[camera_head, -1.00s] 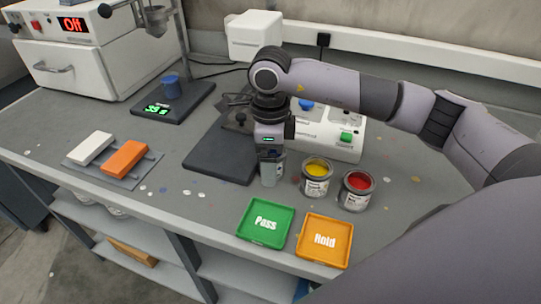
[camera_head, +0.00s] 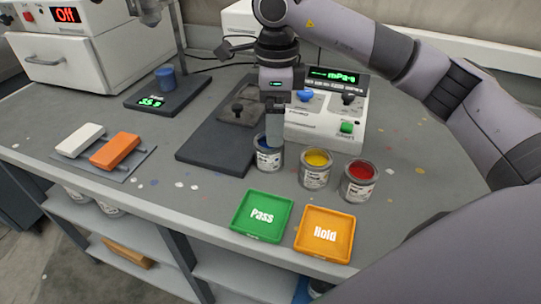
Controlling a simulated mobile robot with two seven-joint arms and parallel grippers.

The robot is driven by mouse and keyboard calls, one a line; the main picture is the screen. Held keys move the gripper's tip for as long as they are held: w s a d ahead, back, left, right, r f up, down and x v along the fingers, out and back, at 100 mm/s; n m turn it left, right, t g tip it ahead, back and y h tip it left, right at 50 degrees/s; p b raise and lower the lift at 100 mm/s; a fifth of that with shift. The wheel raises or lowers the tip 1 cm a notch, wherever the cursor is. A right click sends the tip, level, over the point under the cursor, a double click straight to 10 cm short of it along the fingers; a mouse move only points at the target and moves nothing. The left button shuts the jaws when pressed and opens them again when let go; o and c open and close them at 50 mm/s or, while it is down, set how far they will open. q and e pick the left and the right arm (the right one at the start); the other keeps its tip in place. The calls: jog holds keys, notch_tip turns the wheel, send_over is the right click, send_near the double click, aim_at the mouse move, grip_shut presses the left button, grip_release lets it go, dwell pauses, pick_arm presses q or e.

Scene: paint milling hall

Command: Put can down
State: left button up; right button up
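A can of blue paint (camera_head: 268,159) stands upright on the bench beside the front right corner of the dark mat. A yellow-paint can (camera_head: 316,175) and a red-paint can (camera_head: 358,186) stand to its right. My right gripper (camera_head: 276,144) points down over the blue can. Its near finger overlaps the can's rim and hides part of its top. The far finger is hidden, and the gripper looks open, with its fingertips near the rim and the can left below. My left gripper is not in view.
A green Pass tray (camera_head: 247,230) and an orange Hold tray (camera_head: 326,259) lie empty in front of the cans. A white instrument (camera_head: 312,125) stands close behind them. The dark mat (camera_head: 212,150) lies left of the gripper. A scale (camera_head: 185,98) with a blue cup is farther back.

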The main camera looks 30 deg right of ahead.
aim_at(269, 152)
jog(key=f, duration=0.2)
jog(key=a+f+p, duration=0.1)
jog(key=f, duration=0.2)
jog(key=shift+w+a+f, duration=0.15)
jog(key=shift+f, duration=0.55)
jog(key=c, duration=1.2)
jog(key=shift+o, duration=0.2)
jog(key=shift+r, duration=0.1)
